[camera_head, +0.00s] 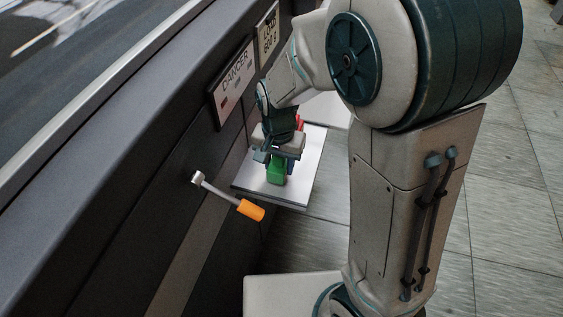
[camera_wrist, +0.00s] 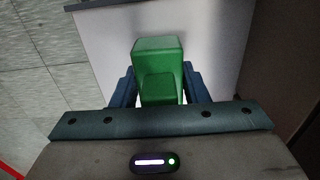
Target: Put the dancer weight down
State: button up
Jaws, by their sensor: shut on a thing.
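A green block (camera_head: 276,174), which I take to be the dancer weight, is in my gripper (camera_head: 279,157) over a small white shelf (camera_head: 247,181). In the wrist view the green block (camera_wrist: 158,48) stands between the two blue fingers of my gripper (camera_wrist: 160,76), which is shut on it. The block has a taller part and a lower step nearer the wrist. The white shelf (camera_wrist: 105,30) lies beneath it. I cannot tell whether the block touches the shelf. Its underside is hidden.
A dark machine wall with a "DANCER" sign (camera_head: 234,80) rises left of the shelf. A lever with an orange handle (camera_head: 250,210) juts out in front of the shelf. A small red thing (camera_head: 300,122) shows behind my gripper. Bare shelf surrounds the block.

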jog(key=shift+f, duration=0.2)
jog(key=shift+f, duration=0.15)
jog(key=o, duration=1.3)
jog(key=shift+c, duration=0.2)
jog(key=shift+r, duration=0.2)
notch_tip(320, 180, up, 12)
jog(key=shift+r+p, duration=0.1)
jog(key=shift+p, duration=0.2)
jog(key=s+d+n+t, duration=0.2)
jog(key=s+d+n, duration=0.1)
jog(key=s+d, duration=0.8)
jog(key=shift+s+d+r+n+t, duration=0.15)
jog(key=shift+d+r+n+t, duration=0.25)
jog(key=shift+d, duration=0.6)
